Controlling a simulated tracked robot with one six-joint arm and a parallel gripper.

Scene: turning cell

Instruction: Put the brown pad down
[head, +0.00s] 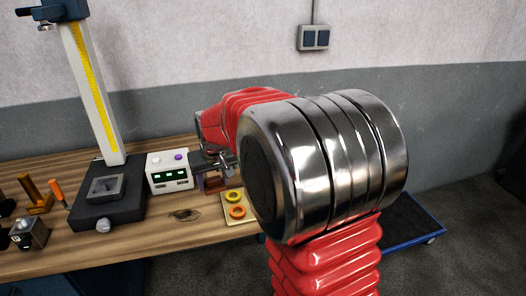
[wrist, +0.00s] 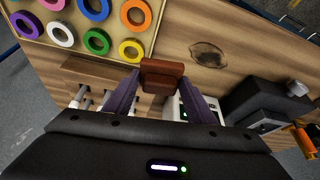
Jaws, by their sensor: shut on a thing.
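The brown pad (wrist: 161,76) is a small reddish-brown block. It sits between the two purple fingers of my gripper (wrist: 160,88) in the wrist view, and the gripper is shut on it. In the head view the pad (head: 215,183) shows small and partly hidden, and my gripper (head: 213,176) is near the table, to the right of the white box. The pad appears above the wooden table (wrist: 185,32); I cannot tell whether it touches anything.
A tray (wrist: 111,54) of coloured rings lies beside the pad. A white box with buttons (head: 168,171) and a black height stand (head: 107,197) are to the left. A dark oval mark (wrist: 207,54) is on bare wood. A blue trolley (head: 412,226) stands at right.

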